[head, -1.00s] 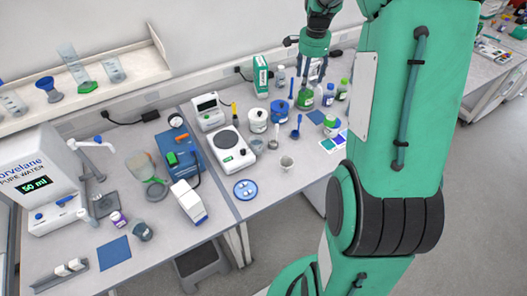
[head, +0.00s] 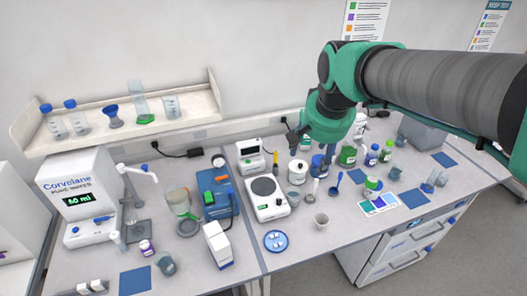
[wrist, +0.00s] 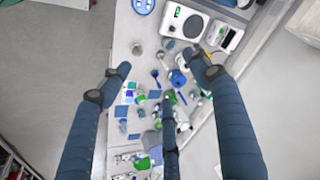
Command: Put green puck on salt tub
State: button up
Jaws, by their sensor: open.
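A small round green-topped piece, which looks like the green puck (head: 373,183), sits on the bench beside the colour card. It also shows in the wrist view (wrist: 140,98). Two tubs stand behind the small cup: a white tub with a dark lid (head: 297,173) and a blue tub (head: 318,168). Their labels are too small to read, so I cannot tell which is the salt tub. The blue tub shows in the wrist view (wrist: 177,79). My gripper (wrist: 158,63) is open and empty, high above the bench. In the head view my arm partly covers the back row.
A balance (head: 266,198) stands left of the tubs, with a grey cup (head: 321,221) in front. A blue spoon (head: 336,185), a green jar (head: 347,156) and several bottles crowd the back. A colour card (head: 378,204) and blue mats (head: 411,196) lie right.

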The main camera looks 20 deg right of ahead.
jog(key=s+a+f+n+t, duration=0.1)
jog(key=s+a+n, duration=0.5)
jog(key=s, duration=0.8)
jog(key=a+f, duration=0.1)
jog(key=a, duration=0.2)
jog(key=shift+a+f+t+y, duration=0.15)
jog(key=shift+t+y, duration=0.15)
jog(key=shift+y, duration=0.1)
notch_tip(320, 180, down, 12)
jog(key=b, duration=1.2)
notch_tip(320, 180, down, 12)
jog(key=b, duration=1.2)
jog(key=shift+o, duration=0.5)
